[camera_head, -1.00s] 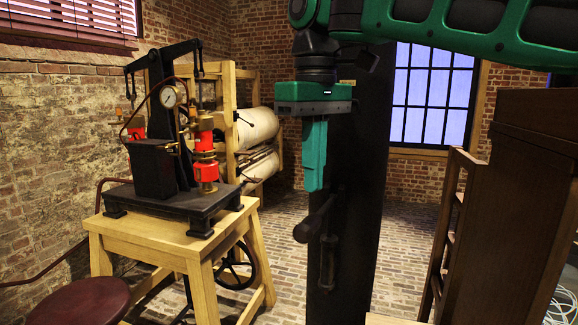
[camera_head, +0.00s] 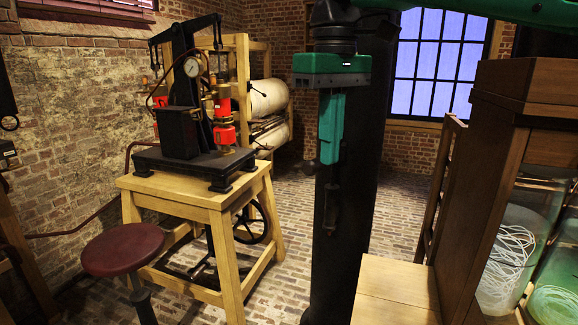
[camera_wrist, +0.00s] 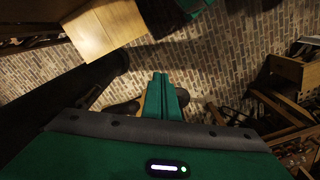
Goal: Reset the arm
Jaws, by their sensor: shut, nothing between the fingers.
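My gripper (camera_head: 331,127) hangs from the green and black arm near the middle of the head view, fingers pointing down. Its green fingers are shut together with nothing between them. In the wrist view the closed fingers (camera_wrist: 164,98) point out over the brick floor. The gripper hangs in front of a dark post and touches no object that I can see. Much of the arm is cut off by the top of the head view.
A wooden table (camera_head: 196,190) bears a black press with a gauge and red cylinders at left. A maroon stool (camera_head: 123,250) stands before it. At right are a wooden cabinet (camera_head: 497,180), a pale wooden surface (camera_head: 398,285) and glass jars (camera_head: 508,250). Brick floor (camera_head: 290,215) lies open between.

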